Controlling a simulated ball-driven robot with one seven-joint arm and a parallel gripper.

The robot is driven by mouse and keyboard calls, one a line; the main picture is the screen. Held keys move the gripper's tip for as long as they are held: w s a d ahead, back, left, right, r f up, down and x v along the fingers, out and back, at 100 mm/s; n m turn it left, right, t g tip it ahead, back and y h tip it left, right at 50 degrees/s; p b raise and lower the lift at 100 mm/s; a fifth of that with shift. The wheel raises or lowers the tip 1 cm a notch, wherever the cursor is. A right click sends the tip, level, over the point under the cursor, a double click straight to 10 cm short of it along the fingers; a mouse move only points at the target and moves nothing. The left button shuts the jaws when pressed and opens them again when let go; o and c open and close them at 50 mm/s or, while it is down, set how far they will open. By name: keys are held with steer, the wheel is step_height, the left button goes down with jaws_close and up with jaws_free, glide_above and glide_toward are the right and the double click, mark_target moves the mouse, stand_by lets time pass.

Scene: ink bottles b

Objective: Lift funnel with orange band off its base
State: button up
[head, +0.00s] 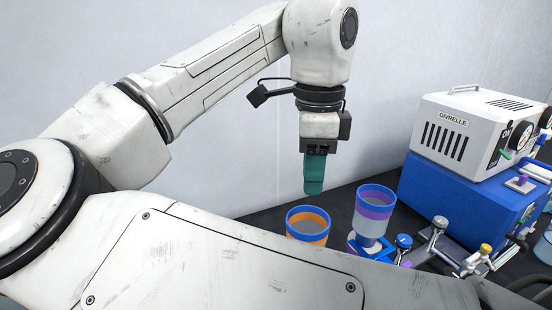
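The funnel with the orange band (307,237) is a round, cup-like piece with a blue rim and a grey inside. It stands upright on the dark bench, and its lower part and base are hidden behind my arm. My gripper (314,188) points down with teal fingers, above and slightly right of this funnel's rim, apart from it. The fingers overlap in this view, so I cannot tell whether they are open or shut. Nothing shows hanging below them.
A similar funnel with a purple band (373,212) stands close on the right, on a blue base (356,248). Metal fittings with blue and yellow knobs (486,248) lie further right. A white machine (455,125) sits on a blue box (440,190). A pale wall (230,150) stands behind.

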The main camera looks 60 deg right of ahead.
mark_target(307, 222)
steer(key=shift+w+f, duration=0.2)
steer(key=shift+f, duration=0.05)
step_height(307, 222, down, 10)
steer(key=shift+f+p, duration=0.15)
steer(key=shift+p, duration=0.15)
jaws_close()
stand_by(0.9)
